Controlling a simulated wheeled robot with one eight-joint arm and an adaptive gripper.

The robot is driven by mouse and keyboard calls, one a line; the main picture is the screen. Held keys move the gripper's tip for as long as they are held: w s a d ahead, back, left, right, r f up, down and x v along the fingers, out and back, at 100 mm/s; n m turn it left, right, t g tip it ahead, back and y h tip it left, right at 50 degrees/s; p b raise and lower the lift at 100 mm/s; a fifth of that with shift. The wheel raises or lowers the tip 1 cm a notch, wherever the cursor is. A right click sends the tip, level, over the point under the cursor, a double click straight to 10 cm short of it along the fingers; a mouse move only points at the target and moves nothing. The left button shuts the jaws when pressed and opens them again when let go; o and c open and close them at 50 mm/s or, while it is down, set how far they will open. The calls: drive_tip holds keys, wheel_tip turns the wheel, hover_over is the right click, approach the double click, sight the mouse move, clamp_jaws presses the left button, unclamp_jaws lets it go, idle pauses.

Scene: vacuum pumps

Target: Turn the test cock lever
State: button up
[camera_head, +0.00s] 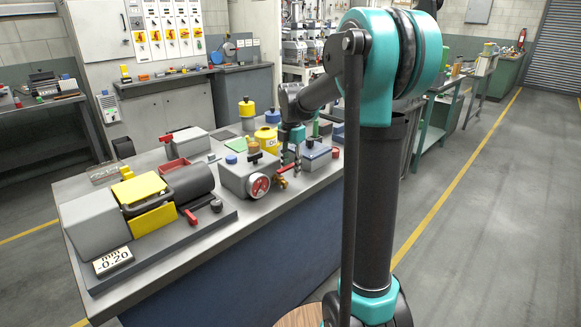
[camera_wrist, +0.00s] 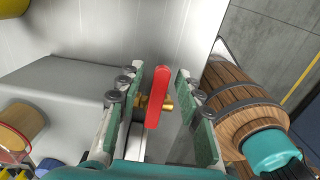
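The red test cock lever (camera_wrist: 157,98) stands up between my gripper's fingers in the wrist view, on a small brass cock (camera_wrist: 167,104). My gripper (camera_wrist: 160,74) is open, with one green-padded finger on each side of the lever. A visible gap lies between the lever and the right finger; the left finger is closer, and I cannot tell if it touches. In the head view, my gripper is by the right end of the grey pump box (camera_head: 236,181), beside the red-and-white dial (camera_head: 259,186).
The bench (camera_head: 180,262) also carries a yellow-and-grey pump (camera_head: 140,190) with a "mm -0.20" plate (camera_head: 113,260), a red tray (camera_head: 174,166) and a yellow container (camera_head: 266,138). Floor to the right is clear.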

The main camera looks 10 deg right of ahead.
drive_tip(key=shift+r, duration=0.15)
drive_tip(key=shift+r, duration=0.85)
drive_tip(key=shift+r, duration=0.1)
drive_tip(key=shift+r, duration=2.9)
